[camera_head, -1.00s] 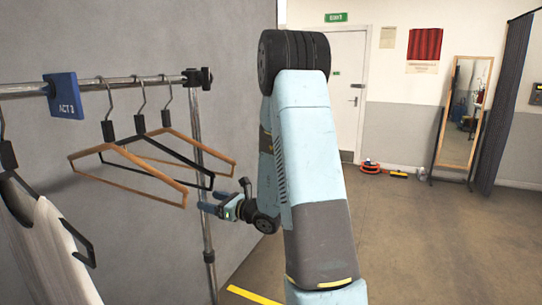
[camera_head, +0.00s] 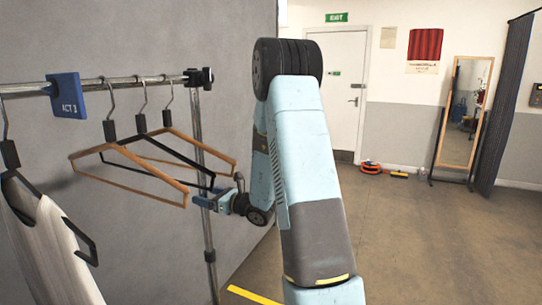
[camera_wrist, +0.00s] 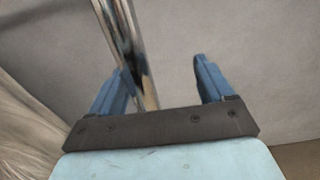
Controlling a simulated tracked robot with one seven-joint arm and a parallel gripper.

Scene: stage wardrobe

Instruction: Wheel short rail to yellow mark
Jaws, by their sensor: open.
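The short rail (camera_head: 203,163) is a chrome clothes rail whose right upright shows in the head view, with a black joint at its top. Hangers and a white garment hang from its bar; its base is out of view. My gripper (camera_head: 205,201) is at the upright, at lower-middle height. In the wrist view, my gripper (camera_wrist: 165,85) has its blue fingers apart, with the chrome upright (camera_wrist: 124,45) between them, closer to the left finger. The yellow mark (camera_head: 254,296) is a floor strip at the bottom edge, right of the upright.
A blue ACT 1 tag (camera_head: 67,96) hangs on the bar. A grey wall panel (camera_head: 235,60) stands close behind the rail. A mirror (camera_head: 462,115) and dark curtain (camera_head: 502,100) stand at the far right. Open floor (camera_head: 430,240) lies right of my arm.

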